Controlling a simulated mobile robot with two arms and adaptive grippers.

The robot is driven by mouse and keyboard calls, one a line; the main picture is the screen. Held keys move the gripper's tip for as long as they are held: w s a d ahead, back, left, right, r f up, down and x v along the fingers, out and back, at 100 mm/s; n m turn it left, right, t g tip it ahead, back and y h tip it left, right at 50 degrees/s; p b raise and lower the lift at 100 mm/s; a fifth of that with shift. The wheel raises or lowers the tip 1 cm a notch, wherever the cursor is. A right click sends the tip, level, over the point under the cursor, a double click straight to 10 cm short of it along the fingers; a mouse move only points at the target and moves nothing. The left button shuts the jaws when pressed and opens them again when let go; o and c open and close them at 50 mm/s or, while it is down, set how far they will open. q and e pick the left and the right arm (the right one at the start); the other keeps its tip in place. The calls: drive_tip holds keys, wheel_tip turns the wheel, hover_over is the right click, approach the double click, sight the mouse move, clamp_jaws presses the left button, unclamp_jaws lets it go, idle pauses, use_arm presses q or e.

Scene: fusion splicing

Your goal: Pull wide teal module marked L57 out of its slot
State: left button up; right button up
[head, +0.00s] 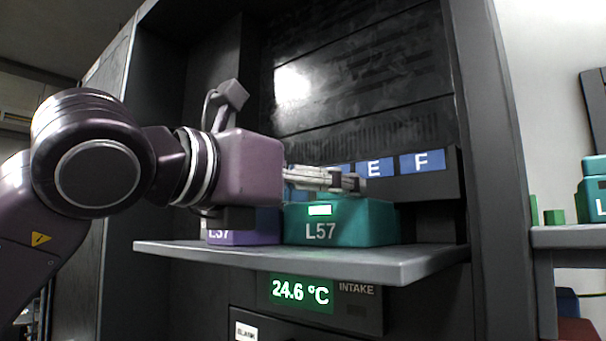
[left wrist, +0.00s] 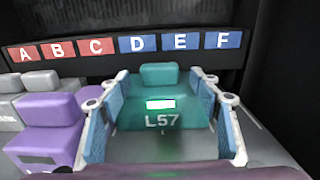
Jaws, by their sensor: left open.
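In the left wrist view the teal module (left wrist: 160,108) has a raised block on top and stands below the D and E labels. My left gripper (head: 345,182) is open and empty, level with or just above the module's top in the head view. In the left wrist view its blue-padded fingers (left wrist: 159,76) appear on either side of the module; contact cannot be told. My right gripper is not in view.
A purple module (head: 245,228), its label partly hidden, stands close left of the teal one. Grey modules (left wrist: 38,82) stand further left. The shelf edge (head: 310,262) juts out above a temperature display (head: 302,291). Shelf room right of the teal module is clear.

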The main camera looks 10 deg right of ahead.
use_arm(q)
drive_tip(key=shift+p+x, duration=0.65)
drive_tip(key=shift+x, duration=1.2)
drive_tip(key=shift+c, duration=0.4)
clamp_jaws()
drive_tip(key=shift+a, duration=0.1)
